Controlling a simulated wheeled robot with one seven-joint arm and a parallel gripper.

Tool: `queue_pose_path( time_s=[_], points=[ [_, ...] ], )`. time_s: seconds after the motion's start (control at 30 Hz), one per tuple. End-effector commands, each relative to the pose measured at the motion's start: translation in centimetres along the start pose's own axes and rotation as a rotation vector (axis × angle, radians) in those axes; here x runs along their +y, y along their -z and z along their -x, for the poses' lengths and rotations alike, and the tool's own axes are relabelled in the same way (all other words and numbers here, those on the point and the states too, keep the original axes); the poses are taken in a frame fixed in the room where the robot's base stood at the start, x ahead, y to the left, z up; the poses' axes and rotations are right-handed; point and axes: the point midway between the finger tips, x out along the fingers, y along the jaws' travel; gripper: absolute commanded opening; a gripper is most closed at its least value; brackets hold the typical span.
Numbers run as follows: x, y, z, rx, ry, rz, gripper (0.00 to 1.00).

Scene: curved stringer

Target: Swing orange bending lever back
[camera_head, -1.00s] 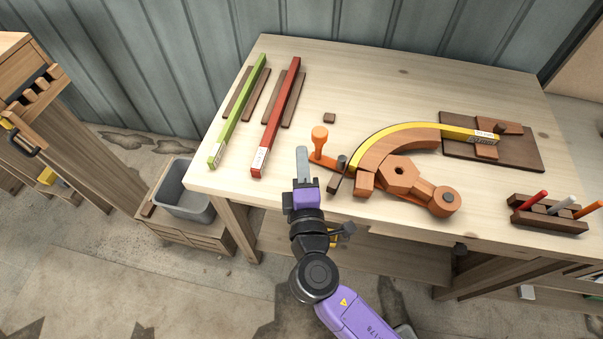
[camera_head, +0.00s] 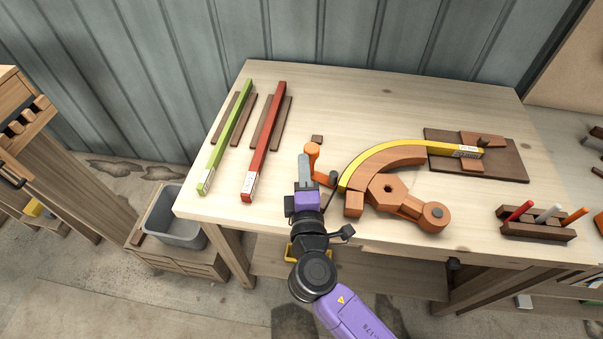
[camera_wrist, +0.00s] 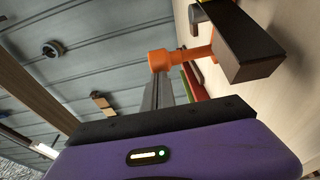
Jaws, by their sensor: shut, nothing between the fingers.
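The orange bending lever, with its upright knob (camera_head: 312,150), is at the left end of the curved wooden form (camera_head: 385,163). A yellow strip (camera_head: 400,147) is bent along the form's outer edge. My gripper hides part of the lever arm in the head view.
A green strip (camera_head: 225,150) and a red strip (camera_head: 264,140) lie on dark supports at the left. A clamp block (camera_head: 482,140) holds the yellow strip's right end. A marker rack (camera_head: 537,224) stands at the right front. A grey bin (camera_head: 175,218) is below the bench's left edge.

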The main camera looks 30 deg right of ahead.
Motion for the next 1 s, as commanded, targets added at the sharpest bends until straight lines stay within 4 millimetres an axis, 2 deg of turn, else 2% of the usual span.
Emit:
queue_pose_path(
  time_s=[0.27, 0.4, 0.6, 0.8, 1.0],
  points=[
    [-0.4, -2.8, -6.0, -0.207, -0.005, -0.003, 0.00],
    [-0.5, -5.1, -9.1, -0.332, -0.005, -0.003, 0.00],
    [-0.5, -8.7, -12.7, -0.497, -0.003, -0.002, 0.00],
    [-0.4, -12.0, -15.1, -0.628, -0.002, -0.001, 0.00],
    [-0.2, -14.2, -16.4, -0.711, 0.000, 0.000, 0.00]
  ],
)
